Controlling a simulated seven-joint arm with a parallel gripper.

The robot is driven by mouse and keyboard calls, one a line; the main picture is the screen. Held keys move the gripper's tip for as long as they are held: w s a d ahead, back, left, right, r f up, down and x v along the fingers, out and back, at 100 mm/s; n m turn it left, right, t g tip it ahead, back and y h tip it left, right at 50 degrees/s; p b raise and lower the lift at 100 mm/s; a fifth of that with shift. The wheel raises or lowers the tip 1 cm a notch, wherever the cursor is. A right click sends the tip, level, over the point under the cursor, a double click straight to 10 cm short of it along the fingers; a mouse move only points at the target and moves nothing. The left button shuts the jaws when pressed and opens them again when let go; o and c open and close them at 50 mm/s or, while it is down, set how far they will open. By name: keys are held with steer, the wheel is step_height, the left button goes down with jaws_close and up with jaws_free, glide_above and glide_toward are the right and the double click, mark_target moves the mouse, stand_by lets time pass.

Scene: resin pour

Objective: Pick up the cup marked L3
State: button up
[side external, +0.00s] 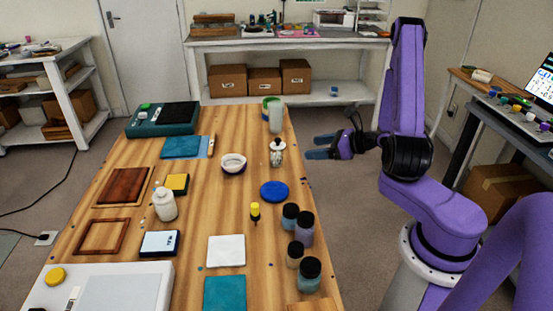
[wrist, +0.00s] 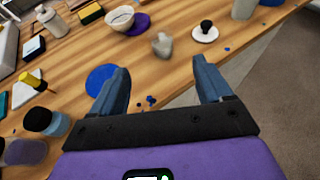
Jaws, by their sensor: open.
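No L3 mark can be read in either view, so I cannot tell which vessel carries it. A tall pale translucent cup (side external: 276,119) stands at the table's far end; it shows partly at the top of the wrist view (wrist: 243,8). A small clear, greyish vessel (side external: 277,158) stands nearer, and in the wrist view (wrist: 162,45) it lies ahead, between the lines of my fingers. My gripper (side external: 318,147) is open and empty, with blue fingers, off the table's right edge. In the wrist view my gripper (wrist: 161,64) has its fingers wide apart, touching nothing.
A white disc with a dark knob (wrist: 205,32) is beside the clear vessel. A white bowl (side external: 233,163) and a blue disc (side external: 273,191) are nearby. Several dark-lidded jars (side external: 304,230) line the right edge nearer the camera. Bare wood lies around the clear vessel.

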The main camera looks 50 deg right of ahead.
mark_target(271, 152)
steer(key=x, duration=1.4)
steer(key=shift+w+a+r, duration=0.1)
steer(key=shift+w, duration=0.35)
steer(key=c, duration=1.1)
